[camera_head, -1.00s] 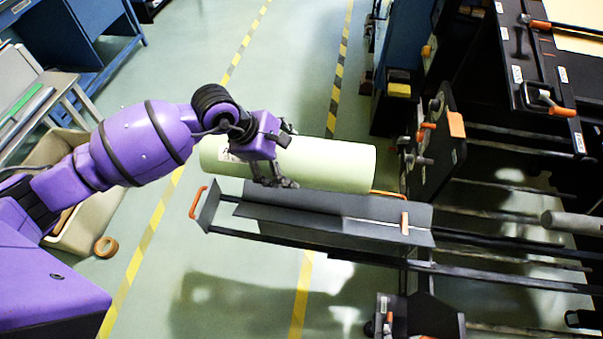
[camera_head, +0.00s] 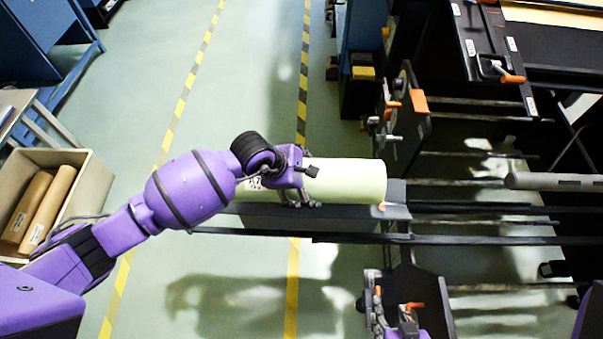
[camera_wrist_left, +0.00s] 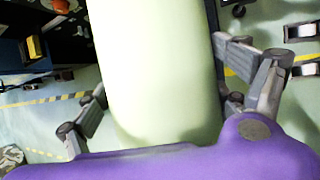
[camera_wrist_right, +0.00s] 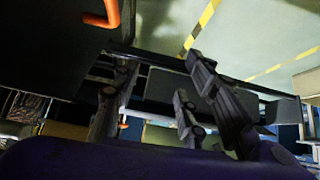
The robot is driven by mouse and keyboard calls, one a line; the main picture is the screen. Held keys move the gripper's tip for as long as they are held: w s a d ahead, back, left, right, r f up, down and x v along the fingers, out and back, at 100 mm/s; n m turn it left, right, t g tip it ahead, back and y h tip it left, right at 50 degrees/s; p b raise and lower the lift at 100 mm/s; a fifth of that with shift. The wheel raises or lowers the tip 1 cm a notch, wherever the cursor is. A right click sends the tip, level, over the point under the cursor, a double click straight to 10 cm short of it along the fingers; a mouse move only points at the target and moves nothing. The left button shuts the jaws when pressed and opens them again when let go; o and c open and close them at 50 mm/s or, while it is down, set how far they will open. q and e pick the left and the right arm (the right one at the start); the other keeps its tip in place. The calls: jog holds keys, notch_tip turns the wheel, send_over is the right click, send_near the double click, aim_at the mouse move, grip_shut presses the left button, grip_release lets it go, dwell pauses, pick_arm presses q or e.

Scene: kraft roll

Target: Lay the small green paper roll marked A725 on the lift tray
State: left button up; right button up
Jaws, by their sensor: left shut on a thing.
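The pale green paper roll (camera_head: 345,180) lies level across my left gripper (camera_head: 303,188). A printed label shows at its left end, too partly covered to read fully. In the left wrist view the fingers (camera_wrist_left: 165,90) press on both sides of the roll (camera_wrist_left: 155,50). The grey lift tray (camera_head: 396,195) shows below the roll, its edges visible at the roll's right end and along its lower side. The roll hides most of the tray; I cannot tell whether they touch. My right gripper (camera_wrist_right: 160,70) is empty, its fingers apart.
A beige bin (camera_head: 85,210) with brown rolls (camera_head: 50,205) stands at left. Black machine frames with orange handles (camera_head: 513,79) and a grey bar (camera_head: 560,181) fill the right. Dark rails (camera_head: 460,239) run beside the tray. The floor at lower left centre is clear.

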pick_arm(q)
jog(key=shift+d, duration=0.45)
jog(key=shift+w+f, duration=0.1)
jog(key=shift+f, duration=1.5)
pick_arm(e)
jog(key=shift+w+a+r, duration=0.1)
jog(key=shift+w+r, duration=0.05)
jog(key=shift+w, duration=0.25)
pick_arm(q)
jog(key=shift+f+b, duration=0.35)
jog(key=shift+f, duration=0.05)
jog(key=o, duration=1.8)
jog(key=shift+s+a+f, duration=0.15)
jog(key=shift+s+f, duration=0.05)
jog(key=shift+s, duration=0.05)
pick_arm(e)
jog(key=shift+s+f, duration=0.45)
jog(key=shift+s, duration=0.25)
pick_arm(q)
jog(key=shift+o, duration=0.2)
pick_arm(e)
jog(key=shift+w, duration=0.1)
